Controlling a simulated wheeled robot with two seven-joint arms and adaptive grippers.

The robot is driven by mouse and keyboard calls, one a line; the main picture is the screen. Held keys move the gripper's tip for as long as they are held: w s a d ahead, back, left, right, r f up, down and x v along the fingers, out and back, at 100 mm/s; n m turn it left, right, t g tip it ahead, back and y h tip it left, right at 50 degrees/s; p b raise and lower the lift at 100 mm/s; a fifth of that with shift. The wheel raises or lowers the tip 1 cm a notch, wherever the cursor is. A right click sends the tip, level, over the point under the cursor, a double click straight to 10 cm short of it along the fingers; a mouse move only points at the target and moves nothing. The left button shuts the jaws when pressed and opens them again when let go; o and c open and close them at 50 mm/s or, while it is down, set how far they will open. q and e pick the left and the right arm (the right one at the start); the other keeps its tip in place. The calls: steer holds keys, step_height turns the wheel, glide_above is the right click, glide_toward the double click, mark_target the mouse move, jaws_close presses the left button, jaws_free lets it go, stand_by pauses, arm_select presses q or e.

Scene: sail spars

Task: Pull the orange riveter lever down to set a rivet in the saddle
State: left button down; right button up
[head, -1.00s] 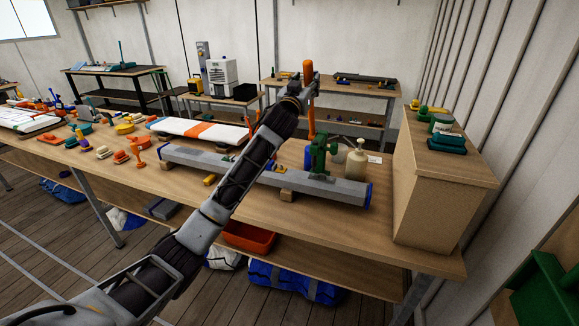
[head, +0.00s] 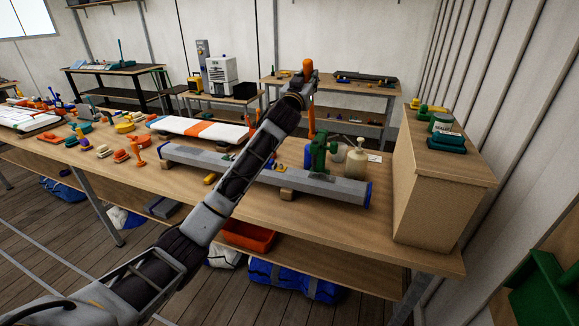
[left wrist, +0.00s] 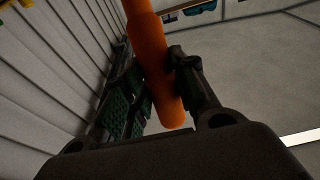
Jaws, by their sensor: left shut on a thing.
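The orange riveter lever (head: 311,120) stands nearly upright above the green riveter body (head: 319,153), which sits on the grey spar (head: 260,177) near its right end. My left gripper (head: 305,80) is shut on the lever near its top, and the orange grip end shows just above the fingers. In the left wrist view the orange lever (left wrist: 150,55) runs between my two dark fingers (left wrist: 160,92). The saddle and any rivet cannot be made out; small parts near the riveter are too small to tell. My right gripper is not in view.
A cream bottle (head: 356,160) stands just right of the riveter. A wooden cabinet (head: 440,195) rises at the bench's right end. A rolled white and orange sail (head: 200,131) lies behind the spar. Small orange and yellow tools lie at the left.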

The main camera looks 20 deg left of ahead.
arm_select(q)
steer(key=shift+s+f, duration=0.2)
steer(key=shift+f, duration=0.05)
steer(key=s+f+b, duration=0.3)
steer(key=s+f, duration=0.1)
steer(key=s, duration=0.2)
steer(key=shift+s, duration=0.35)
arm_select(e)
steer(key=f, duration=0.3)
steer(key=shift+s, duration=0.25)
arm_select(q)
steer(key=shift+a+r, duration=0.1)
